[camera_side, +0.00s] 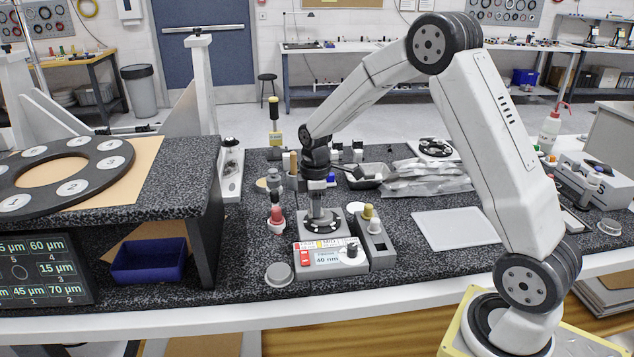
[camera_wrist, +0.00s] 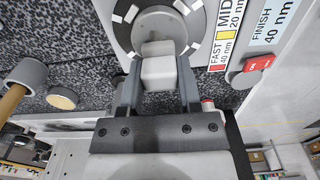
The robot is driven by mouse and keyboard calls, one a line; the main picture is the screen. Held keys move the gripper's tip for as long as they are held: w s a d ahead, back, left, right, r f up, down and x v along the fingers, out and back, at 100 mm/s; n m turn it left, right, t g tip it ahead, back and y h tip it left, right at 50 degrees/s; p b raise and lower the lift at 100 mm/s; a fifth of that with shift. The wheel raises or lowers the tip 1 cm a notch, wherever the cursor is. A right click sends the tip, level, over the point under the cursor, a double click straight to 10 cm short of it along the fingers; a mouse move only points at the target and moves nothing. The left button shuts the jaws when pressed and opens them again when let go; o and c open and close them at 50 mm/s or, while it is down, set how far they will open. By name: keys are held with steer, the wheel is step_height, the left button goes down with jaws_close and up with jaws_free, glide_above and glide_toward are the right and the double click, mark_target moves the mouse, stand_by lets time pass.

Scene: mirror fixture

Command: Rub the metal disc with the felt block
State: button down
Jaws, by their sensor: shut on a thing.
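My gripper (camera_side: 316,203) points down over the machine in the side view. In the wrist view its two fingers (camera_wrist: 160,70) are shut on a pale, near-white felt block (camera_wrist: 159,73). The grey metal disc (camera_wrist: 152,24) lies just beyond the block's end, inside a dark ring with white marks. The block's far end overlaps the disc in this view; I cannot tell whether they touch. In the side view, the fingers hide the block and most of the disc.
The machine (camera_side: 322,268) has a label reading 40 nm, a red switch and a knob. A small grey box (camera_side: 374,245) with a yellow-topped peg stands to its right. A white sheet (camera_side: 458,229) lies farther right. A blue bin (camera_side: 150,260) and a raised dark shelf are left.

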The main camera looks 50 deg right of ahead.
steer(key=shift+w+a, duration=0.55)
steer(key=shift+s+d, duration=2.15)
steer(key=shift+s, duration=0.15)
steer(key=shift+w+a, duration=1.95)
steer(key=shift+a, duration=0.05)
steer(key=shift+s+d, duration=1.95)
step_height(320, 180, up, 8)
